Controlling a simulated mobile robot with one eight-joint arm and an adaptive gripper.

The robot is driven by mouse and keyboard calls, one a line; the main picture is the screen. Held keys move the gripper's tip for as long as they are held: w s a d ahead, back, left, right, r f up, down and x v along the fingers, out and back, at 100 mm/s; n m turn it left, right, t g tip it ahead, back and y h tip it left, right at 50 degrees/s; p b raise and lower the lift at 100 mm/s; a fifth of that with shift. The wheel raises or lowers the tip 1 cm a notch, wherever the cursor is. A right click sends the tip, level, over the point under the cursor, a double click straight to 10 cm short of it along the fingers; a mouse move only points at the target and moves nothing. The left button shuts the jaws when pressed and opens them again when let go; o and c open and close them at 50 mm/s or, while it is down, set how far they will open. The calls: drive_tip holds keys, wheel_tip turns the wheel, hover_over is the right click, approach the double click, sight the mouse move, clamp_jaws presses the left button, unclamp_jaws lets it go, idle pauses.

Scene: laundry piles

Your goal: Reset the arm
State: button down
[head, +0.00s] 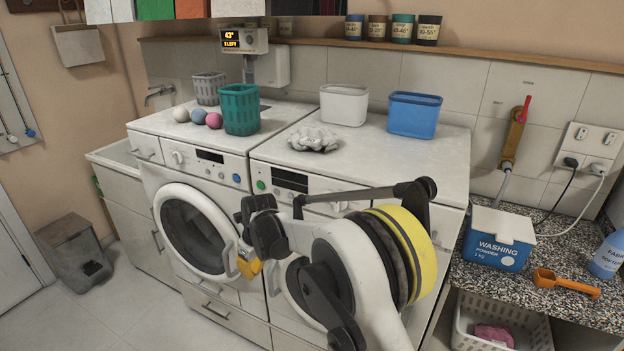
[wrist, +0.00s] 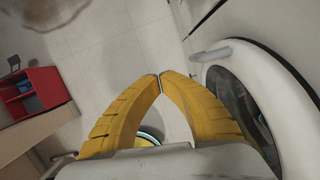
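My gripper (head: 249,268) hangs low in front of the two washing machines in the head view, close to the left machine's round door (head: 193,232). In the wrist view, the yellow fingers of my gripper (wrist: 160,77) curve together and meet at their tips. Nothing is held between them; floor shows through the gap behind the tips. My arm folds across the front of the right machine and hides much of its door. The left machine's door also shows at the right of the wrist view (wrist: 232,88).
A white bin (head: 343,104), a blue bin (head: 414,114), a grey cloth (head: 313,139), a teal basket (head: 240,108) and three balls (head: 197,116) stand on the machines. A washing powder box (head: 497,240) and orange scoop (head: 566,283) are on the right counter.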

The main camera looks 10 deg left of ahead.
drive_tip(key=s+d+r+n+t, duration=0.15)
drive_tip(key=d+r+n, duration=0.25)
drive_tip(key=d+r, duration=0.4)
drive_tip(key=s+d+r+n, duration=0.25)
drive_tip(key=d+r, duration=0.35)
drive_tip(key=d, duration=0.3)
drive_tip(key=s+d+r+n+t, duration=0.15)
drive_tip(key=d+r+n, duration=0.25)
drive_tip(key=d+r, duration=0.4)
drive_tip(key=s+d+f+n+t+h, duration=0.2)
drive_tip(key=s+d+n, duration=1.1)
drive_tip(key=s+d, duration=0.7)
drive_tip(key=shift+s+d+t, duration=0.15)
drive_tip(key=shift+s+t, duration=0.25)
drive_tip(key=shift+s, duration=0.45)
